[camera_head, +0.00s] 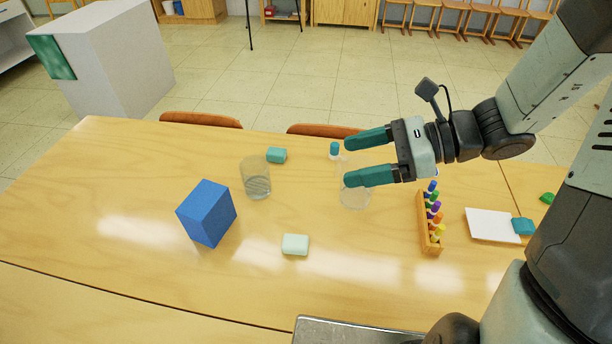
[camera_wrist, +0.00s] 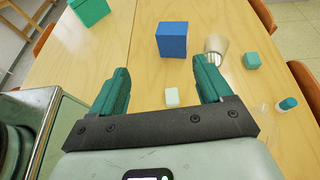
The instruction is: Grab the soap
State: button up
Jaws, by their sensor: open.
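A pale mint bar (camera_head: 295,245), which looks like the soap, lies flat on the wooden table (camera_head: 130,215) near its front middle. It also shows in the wrist view (camera_wrist: 172,96), between and beyond my fingers. A darker teal block (camera_head: 276,155) lies farther back and could also be a bar; it shows at the right of the wrist view (camera_wrist: 251,61). My gripper (camera_head: 347,161) is open and empty, held above the table, to the right of and farther back than the pale bar. Its teal fingers point left in the head view and touch neither bar.
A blue box (camera_head: 207,213) stands left of the pale bar. A clear glass (camera_head: 256,178) stands behind it. Another clear vessel (camera_head: 355,196) and a teal-capped item (camera_head: 334,150) are near my gripper. A wooden rack of coloured pieces (camera_head: 430,222) stands right. The table around the pale bar is clear.

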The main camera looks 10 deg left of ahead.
send_near(304, 242)
jog(key=shift+d+r, duration=0.15)
jog(key=shift+r, duration=0.2)
jog(key=shift+f, duration=0.35)
jog(key=x, duration=1)
jog(key=shift+a+f, duration=0.2)
jog(key=shift+a, duration=0.1)
jog(key=c, duration=1.1)
jog(key=shift+o, duration=0.2)
jog(key=shift+r, duration=0.15)
